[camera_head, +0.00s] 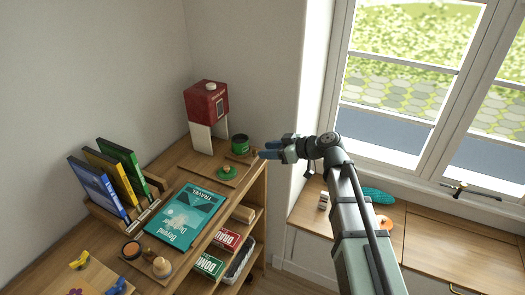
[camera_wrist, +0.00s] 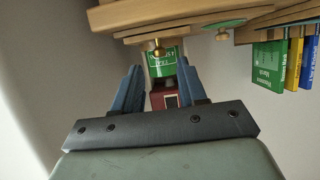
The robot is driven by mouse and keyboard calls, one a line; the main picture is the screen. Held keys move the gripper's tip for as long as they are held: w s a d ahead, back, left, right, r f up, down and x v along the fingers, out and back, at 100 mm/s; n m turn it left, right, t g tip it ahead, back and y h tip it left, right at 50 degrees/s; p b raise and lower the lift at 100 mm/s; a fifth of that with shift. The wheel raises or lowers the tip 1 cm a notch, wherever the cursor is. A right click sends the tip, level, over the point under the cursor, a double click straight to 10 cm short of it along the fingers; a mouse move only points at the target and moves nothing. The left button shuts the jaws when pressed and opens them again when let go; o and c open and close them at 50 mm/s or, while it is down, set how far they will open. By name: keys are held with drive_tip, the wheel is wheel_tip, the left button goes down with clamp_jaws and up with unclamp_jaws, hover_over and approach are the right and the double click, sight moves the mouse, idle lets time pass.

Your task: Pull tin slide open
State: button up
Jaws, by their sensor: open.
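A green tin (camera_head: 240,145) stands at the right back of the wooden shelf top; its label also shows in the wrist view (camera_wrist: 161,64). In the wrist view, which looks upside down, a wooden slide (camera_wrist: 140,34) lies at the tin's base. A small brass knob (camera_wrist: 158,49) sits on the slide's near edge. My gripper (camera_head: 270,148) is open and empty, just right of the tin and off the shelf's right edge. In the wrist view its blue fingers (camera_wrist: 159,68) stand apart, with the knob, tin and a red box between and beyond them. They appear not to touch the knob.
A red box on white legs (camera_head: 207,103) stands behind the tin. A green round lid with a knob (camera_head: 227,172) lies on a board in front. A teal travel book (camera_head: 185,217) and upright cases (camera_head: 122,167) are further left. A window and sill are at the right.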

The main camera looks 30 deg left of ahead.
drive_tip(key=v, duration=1)
drive_tip(key=shift+d, duration=0.2)
drive_tip(key=s+d+f+m+h, duration=0.2)
drive_tip(key=d+f+m+h, duration=0.4)
drive_tip(key=f, duration=0.6)
drive_tip(key=s+d+f+m+h, duration=0.2)
drive_tip(key=d+f+m, duration=0.2)
drive_tip(key=d+f, duration=0.6)
drive_tip(key=s+d+f+m+h, duration=0.1)
drive_tip(key=d+f+m+h, duration=0.4)
drive_tip(key=f, duration=0.9)
drive_tip(key=s+d+f+m+g, duration=0.1)
drive_tip(key=s+d+f, duration=0.4)
drive_tip(key=s, duration=0.5)
drive_tip(key=s+d+f+m+g, duration=0.1)
drive_tip(key=s+d+f+g, duration=0.2)
drive_tip(key=s+d+f, duration=0.3)
drive_tip(key=s+d+f+m+g, duration=0.1)
drive_tip(key=s+d+f, duration=0.4)
drive_tip(key=s+f, duration=0.7)
drive_tip(key=s+g, duration=0.1)
drive_tip(key=s, duration=0.3)
drive_tip(key=shift+d+g, duration=0.2)
drive_tip(key=shift+g, duration=0.2)
